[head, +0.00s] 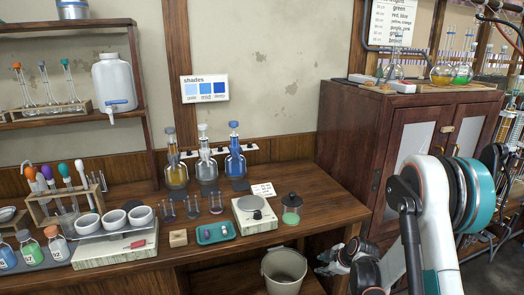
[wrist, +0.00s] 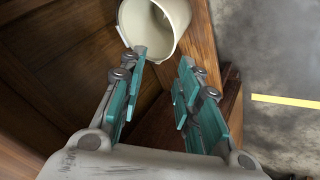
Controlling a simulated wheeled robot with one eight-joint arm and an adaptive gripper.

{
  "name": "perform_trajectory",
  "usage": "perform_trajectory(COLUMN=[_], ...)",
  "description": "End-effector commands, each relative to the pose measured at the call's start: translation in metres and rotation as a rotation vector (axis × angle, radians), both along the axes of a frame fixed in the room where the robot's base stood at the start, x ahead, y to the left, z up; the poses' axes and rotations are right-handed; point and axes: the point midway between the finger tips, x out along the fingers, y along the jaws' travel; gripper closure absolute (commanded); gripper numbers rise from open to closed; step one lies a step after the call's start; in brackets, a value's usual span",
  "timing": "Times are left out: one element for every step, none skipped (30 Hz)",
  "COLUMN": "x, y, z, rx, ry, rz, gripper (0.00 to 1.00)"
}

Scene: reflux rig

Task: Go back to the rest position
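My gripper (wrist: 163,62) is open in the wrist view, its two teal-padded fingers apart with nothing between them. In the head view my gripper (head: 327,262) is low, right of the grey bucket and in front of the wooden cabinet's lower part. My white and teal arm fills the lower right of the head view. The bucket (head: 284,270) stands below the table's front edge; in the wrist view the bucket (wrist: 160,25) shows beyond the fingertips. I cannot tell the exact distance between them.
The wooden table (head: 150,262) holds a scale (head: 254,214), a lidded jar (head: 291,209), a teal tray (head: 215,233), three stoppered flasks and a tube rack (head: 60,208). The cabinet (head: 385,130) carries glassware. Bare grey floor (wrist: 275,60) lies at the right of the wrist view.

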Motion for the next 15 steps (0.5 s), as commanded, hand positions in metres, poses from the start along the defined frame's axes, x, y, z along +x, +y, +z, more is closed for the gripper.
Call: perform_trajectory(x=[-0.003,-0.005,-0.008,-0.01,-0.013,-0.017,-0.021,-0.024,-0.029,-0.033,-0.038,-0.044,-0.049,-0.054,-0.061], y=[0.002,0.003,0.004,0.005,0.006,0.007,0.008,0.009,0.01,0.011,0.012,0.013,0.014,0.015,0.017], z=[0.017,0.027,0.041,0.051,0.062,0.075,0.085,0.095,0.108,0.117,0.127,0.139,0.148,0.156,0.167], rx=[0.009,0.016,0.024,0.032,0.04,0.05,0.057,0.064,0.074,0.082,0.089,0.098,0.107,0.115,0.125], ry=[0.007,0.013,0.021,0.026,0.031,0.038,0.043,0.048,0.054,0.059,0.063,0.069,0.074,0.078,0.084], rz=[-0.023,-0.039,-0.063,-0.082,-0.102,-0.128,-0.147,-0.167,-0.193,-0.213,-0.233,-0.258,-0.277,-0.298,-0.323], gripper=[0.69,0.69,0.69,0.69,0.69,0.69,0.69,0.69,0.69,0.69,0.69,0.69,0.69,0.69,0.69])
